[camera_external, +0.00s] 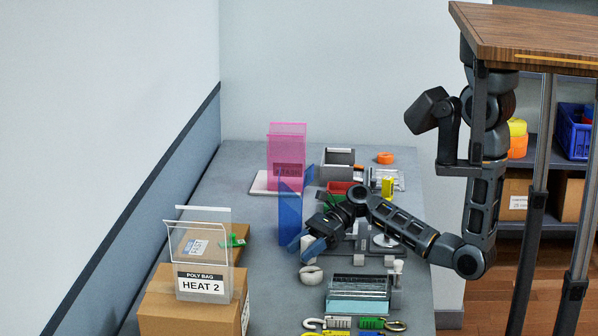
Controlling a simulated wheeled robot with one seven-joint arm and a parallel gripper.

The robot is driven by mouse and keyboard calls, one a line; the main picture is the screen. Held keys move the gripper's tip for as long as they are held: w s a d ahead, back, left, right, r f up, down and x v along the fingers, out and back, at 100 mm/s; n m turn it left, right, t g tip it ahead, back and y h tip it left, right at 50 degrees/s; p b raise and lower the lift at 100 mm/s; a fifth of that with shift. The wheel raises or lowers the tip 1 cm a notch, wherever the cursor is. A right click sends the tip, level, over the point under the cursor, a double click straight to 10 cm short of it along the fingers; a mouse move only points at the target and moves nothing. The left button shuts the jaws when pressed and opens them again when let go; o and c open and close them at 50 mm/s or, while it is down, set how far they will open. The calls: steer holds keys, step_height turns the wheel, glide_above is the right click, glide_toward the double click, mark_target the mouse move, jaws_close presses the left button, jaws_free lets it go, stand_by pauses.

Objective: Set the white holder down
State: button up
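A clear-white holder (205,238) with a sloped open top stands at the left, on or against a cardboard box (190,312). A "POLY BAG HEAT 2" label shows at its lower front. My gripper (307,248) is well to its right, low over the grey table beside a translucent blue holder (290,215). A small whitish piece (307,242) shows at my fingertips. I cannot tell whether it is gripped, and the finger gap is too small to make out.
A translucent pink holder (287,150) stands behind on the grey table (240,185). A white rounded item (311,275) lies just below my gripper. A wall borders the left.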

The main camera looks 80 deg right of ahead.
steer(key=shift+o, duration=1)
steer(key=shift+r, duration=0.1)
steer(key=v, duration=1.2)
steer(key=shift+r, duration=0.1)
